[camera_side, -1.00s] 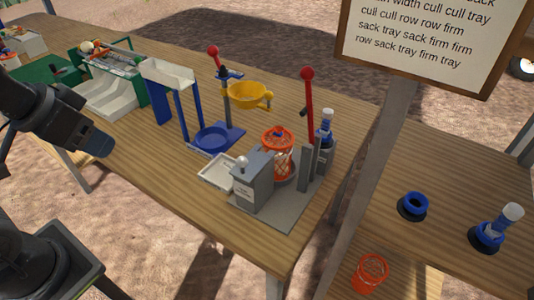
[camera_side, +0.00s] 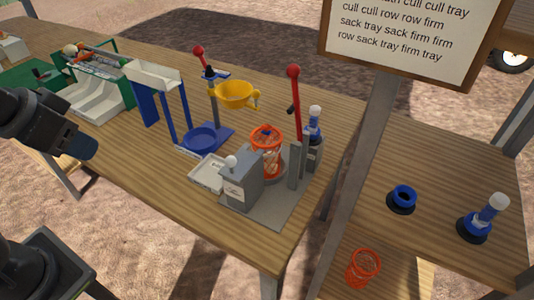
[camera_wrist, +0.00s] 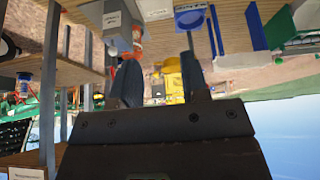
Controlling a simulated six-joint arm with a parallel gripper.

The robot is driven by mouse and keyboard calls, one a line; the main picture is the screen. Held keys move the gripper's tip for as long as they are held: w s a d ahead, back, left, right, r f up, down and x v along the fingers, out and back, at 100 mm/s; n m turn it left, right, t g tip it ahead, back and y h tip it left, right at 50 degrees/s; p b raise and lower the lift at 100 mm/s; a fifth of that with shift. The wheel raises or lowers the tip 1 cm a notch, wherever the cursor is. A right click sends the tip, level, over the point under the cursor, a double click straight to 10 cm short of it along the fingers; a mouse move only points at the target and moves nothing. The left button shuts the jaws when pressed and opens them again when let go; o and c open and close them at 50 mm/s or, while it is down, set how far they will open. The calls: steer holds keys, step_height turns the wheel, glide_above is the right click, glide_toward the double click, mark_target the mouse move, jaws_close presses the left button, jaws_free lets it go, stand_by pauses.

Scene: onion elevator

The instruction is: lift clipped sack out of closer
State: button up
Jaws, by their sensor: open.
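The orange mesh sack (camera_side: 266,158) stands upright in the closer (camera_side: 242,187), a grey machine on a grey base plate with a red-knobbed lever (camera_side: 297,110). Its orange rim is on top, and something dark blue shows at its mouth. A clip on it is too small to make out. In the wrist view, part of the orange sack (camera_wrist: 137,36) shows beside the grey closer body (camera_wrist: 117,22). My gripper (camera_side: 84,146) is at the far left of the side view, well away from the closer. In the wrist view its fingers (camera_wrist: 160,66) are apart, with nothing held between them.
A white tray (camera_side: 208,175) and a blue stand with a yellow bowl (camera_side: 235,94) are beside the closer. Another orange mesh basket (camera_side: 363,267) sits low at right. A blue ring (camera_side: 403,197) and white-topped blue bottle (camera_side: 484,218) stand on the right table.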

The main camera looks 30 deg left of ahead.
steer(key=w+d+r+g, duration=0.15)
steer(key=w+r, duration=0.25)
steer(key=w, duration=0.8)
steer(key=g, duration=0.3)
glide_above(255, 136)
steer(key=f, duration=1.8)
steer(key=shift+s+f, duration=0.2)
steer(key=shift+w+f, duration=0.2)
steer(key=shift+f, duration=2.75)
steer(key=shift+c, duration=0.2)
jaws_close()
steer(key=shift+r, duration=0.1)
